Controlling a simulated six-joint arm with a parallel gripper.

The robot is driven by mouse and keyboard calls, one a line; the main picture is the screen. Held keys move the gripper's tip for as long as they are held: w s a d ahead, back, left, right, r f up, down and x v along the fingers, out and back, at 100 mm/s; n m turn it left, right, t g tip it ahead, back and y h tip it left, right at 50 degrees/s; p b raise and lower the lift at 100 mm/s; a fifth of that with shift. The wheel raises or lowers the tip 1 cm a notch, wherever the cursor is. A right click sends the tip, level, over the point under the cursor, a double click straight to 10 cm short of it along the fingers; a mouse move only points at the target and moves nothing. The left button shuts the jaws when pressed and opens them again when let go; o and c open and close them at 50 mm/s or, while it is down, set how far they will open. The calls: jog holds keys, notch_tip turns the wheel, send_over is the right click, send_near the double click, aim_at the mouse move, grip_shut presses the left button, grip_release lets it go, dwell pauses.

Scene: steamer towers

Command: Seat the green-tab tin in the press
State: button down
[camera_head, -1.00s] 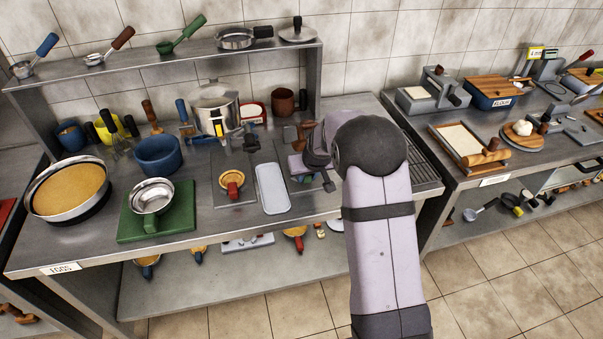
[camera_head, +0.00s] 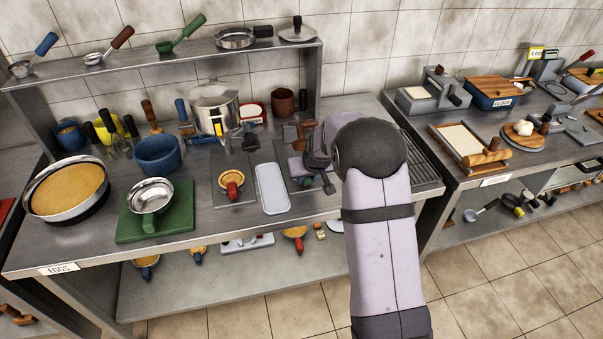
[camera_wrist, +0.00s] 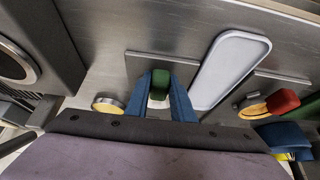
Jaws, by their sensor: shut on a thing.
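My gripper (camera_wrist: 161,92) is low over the right half of the left bench, and its blue fingers are closed around the green tab (camera_wrist: 160,75). The green tab also shows as a small patch under my wrist in the head view (camera_head: 307,182). The body of the green-tab tin is mostly hidden by my fingers and wrist; only a pale bit shows between the fingers. A grey plate (camera_wrist: 137,63) lies beneath my fingers; whether it belongs to the press, and whether the tin touches it, I cannot tell.
A pale tray (camera_head: 272,188) lies left of my gripper in the head view. Beyond it is a red-handled tin (camera_head: 232,178) on another grey plate. A round yellow-topped disc (camera_wrist: 108,104) is close beside my fingers. A steel pot (camera_head: 214,105) stands behind.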

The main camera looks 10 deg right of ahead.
jog(key=c, duration=1.5)
grip_release()
jog(key=shift+f, duration=0.1)
jog(key=shift+o, duration=0.2)
jog(key=b+v, duration=0.2)
jog(key=v, duration=0.5)
jog(key=shift+s+r, duration=0.15)
jog(key=shift+r, duration=0.15)
jog(key=shift+p+v, duration=1.25)
jog(key=shift+v, duration=0.85)
